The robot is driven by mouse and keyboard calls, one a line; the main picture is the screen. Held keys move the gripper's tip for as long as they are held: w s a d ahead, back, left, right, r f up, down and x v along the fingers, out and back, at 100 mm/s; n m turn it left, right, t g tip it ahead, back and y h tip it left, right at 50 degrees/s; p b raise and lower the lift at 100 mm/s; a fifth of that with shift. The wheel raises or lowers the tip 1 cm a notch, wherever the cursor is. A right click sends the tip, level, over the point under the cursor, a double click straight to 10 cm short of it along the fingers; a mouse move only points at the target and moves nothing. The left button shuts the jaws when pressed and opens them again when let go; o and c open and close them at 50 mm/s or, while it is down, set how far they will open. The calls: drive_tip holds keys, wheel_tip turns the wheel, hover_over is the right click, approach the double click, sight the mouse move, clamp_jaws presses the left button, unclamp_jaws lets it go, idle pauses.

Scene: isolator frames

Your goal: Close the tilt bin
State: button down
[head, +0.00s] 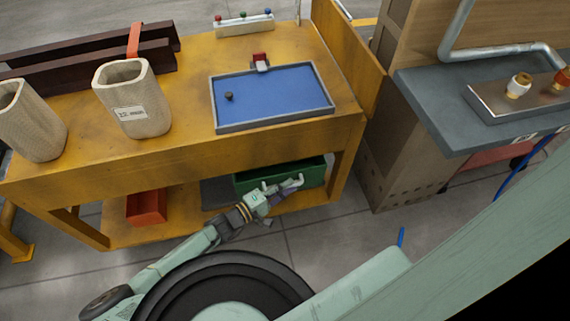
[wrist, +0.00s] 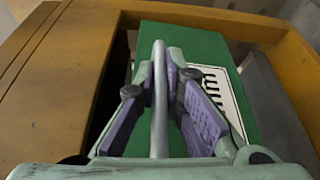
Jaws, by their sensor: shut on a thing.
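The green tilt bin (head: 312,174) sits under the top of the yellow workbench, at its front right. Its green face with a white label bearing black marks fills the middle of the wrist view (wrist: 190,42). My gripper (head: 286,187) is at the front of the bin. In the wrist view my gripper (wrist: 161,95) has its purple-padded fingers shut on a grey bar-like handle (wrist: 159,125) in front of the green face. How the handle joins the bin is hidden, and I cannot tell exactly how far the bin is tilted.
The yellow workbench (head: 190,150) overhangs the bin, with its leg (head: 342,172) close on the right. A red bin (head: 147,207) is on the lower shelf to the left. A blue-lined tray (head: 275,95) and woven containers (head: 132,100) stand on top. Floor is clear in front.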

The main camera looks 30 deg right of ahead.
drive_tip(key=shift+w+d+r, duration=0.15)
drive_tip(key=shift+w, duration=0.25)
drive_tip(key=shift+w+r, duration=0.1)
drive_tip(key=shift+w, duration=0.05)
drive_tip(key=c, duration=1.7)
unclamp_jaws()
drive_tip(key=a, duration=0.4)
drive_tip(key=s+a, duration=0.1)
drive_tip(key=a, duration=0.7)
drive_tip(key=shift+s+r, duration=0.15)
drive_tip(key=shift+s, duration=0.05)
drive_tip(key=shift+d, duration=0.1)
